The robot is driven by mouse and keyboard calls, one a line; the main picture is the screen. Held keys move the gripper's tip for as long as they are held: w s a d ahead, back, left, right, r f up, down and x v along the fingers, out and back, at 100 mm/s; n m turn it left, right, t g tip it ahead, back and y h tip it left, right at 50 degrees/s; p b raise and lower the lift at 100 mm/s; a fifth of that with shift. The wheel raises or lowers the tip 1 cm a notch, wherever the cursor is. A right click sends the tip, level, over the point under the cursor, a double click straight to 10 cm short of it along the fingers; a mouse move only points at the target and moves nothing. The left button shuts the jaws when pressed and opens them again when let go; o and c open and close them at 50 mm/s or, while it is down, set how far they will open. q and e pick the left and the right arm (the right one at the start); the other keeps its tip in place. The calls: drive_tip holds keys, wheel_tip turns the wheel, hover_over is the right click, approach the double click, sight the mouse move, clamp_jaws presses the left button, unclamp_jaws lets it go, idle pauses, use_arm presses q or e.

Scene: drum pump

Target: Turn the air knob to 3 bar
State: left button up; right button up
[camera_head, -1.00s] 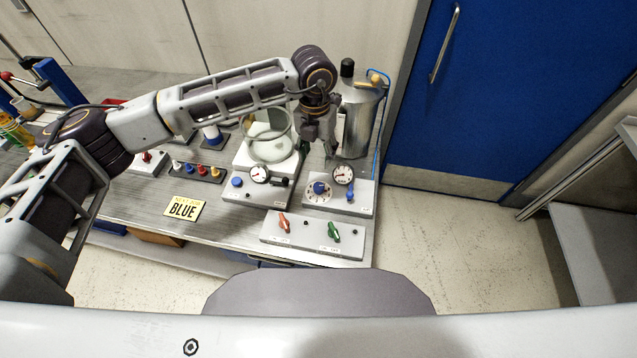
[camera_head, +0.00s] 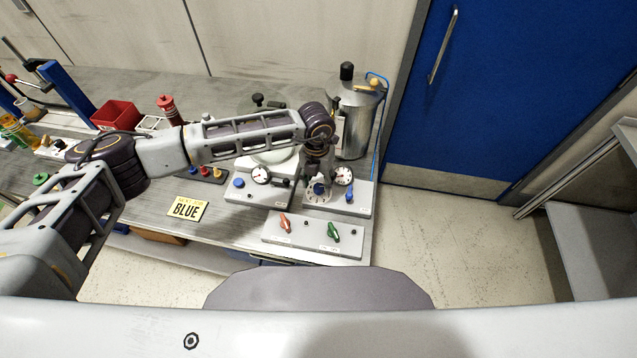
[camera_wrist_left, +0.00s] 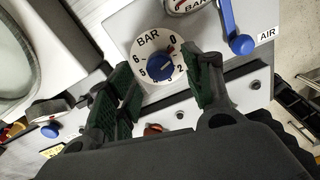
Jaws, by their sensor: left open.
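The air knob (camera_head: 319,189) is a blue knob on a white dial marked BAR, on a grey panel. In the left wrist view the knob (camera_wrist_left: 157,67) sits in the middle of the dial, with numbers from 0 to 6 around it. I cannot tell its exact setting. My left gripper (camera_head: 318,174) is just above the dial, pointing down. In the wrist view its green-padded fingers (camera_wrist_left: 160,75) are apart, one on each side of the dial, with nothing held. I cannot tell whether either touches the knob. My right gripper is not in view.
A pressure gauge (camera_head: 343,176) and a blue lever (camera_head: 350,196) stand beside the dial; an AIR label (camera_wrist_left: 266,35) is near the lever. A panel with red and green levers (camera_head: 333,231) lies in front. A metal canister (camera_head: 358,120) stands behind.

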sight(319, 190)
use_arm(q)
drive_tip(key=shift+f, duration=1.2)
drive_tip(key=c, duration=1.1)
drive_tip(key=shift+o, duration=0.2)
